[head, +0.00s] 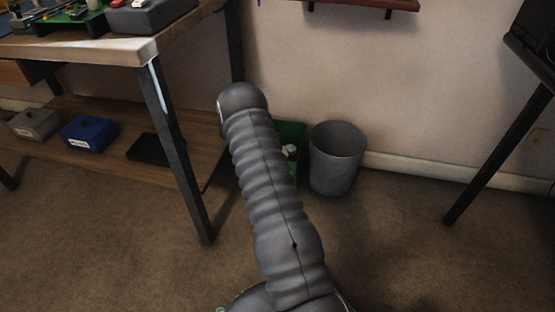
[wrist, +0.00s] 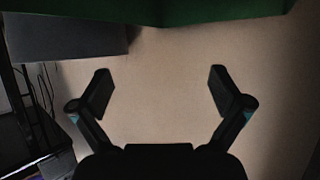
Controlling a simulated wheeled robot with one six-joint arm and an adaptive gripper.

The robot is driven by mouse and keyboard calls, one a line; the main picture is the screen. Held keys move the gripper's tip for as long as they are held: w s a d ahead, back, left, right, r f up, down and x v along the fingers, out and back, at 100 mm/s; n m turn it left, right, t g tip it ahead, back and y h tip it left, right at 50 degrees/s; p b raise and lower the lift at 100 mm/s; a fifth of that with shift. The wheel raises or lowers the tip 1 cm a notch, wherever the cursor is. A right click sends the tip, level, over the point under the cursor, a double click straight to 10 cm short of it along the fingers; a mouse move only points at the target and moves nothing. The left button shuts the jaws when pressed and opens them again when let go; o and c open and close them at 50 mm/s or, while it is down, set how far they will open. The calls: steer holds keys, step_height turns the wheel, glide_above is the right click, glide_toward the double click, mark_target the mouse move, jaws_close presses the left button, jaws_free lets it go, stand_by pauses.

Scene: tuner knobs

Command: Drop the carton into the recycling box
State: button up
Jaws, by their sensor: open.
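A green box (head: 296,131) stands on the floor against the wall, partly hidden behind my arm in the head view. A small whitish item (head: 290,149) shows in it; I cannot tell whether it is the carton. A green surface (wrist: 200,10), probably this box, crosses the top of the wrist view. My gripper (wrist: 160,84) is open, with nothing between its fingers. The gripper is hidden in the head view. No carton can be clearly made out.
A grey bin (head: 337,160) stands right of the green box. A workbench (head: 100,50) is at left, its lower shelf (head: 115,165) holding a blue box (head: 88,133) and a grey box (head: 35,123). The carpet is clear between the bin and the dark table leg (head: 497,155).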

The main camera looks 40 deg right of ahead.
steer(key=v, duration=0.8)
steer(key=shift+a, duration=0.2)
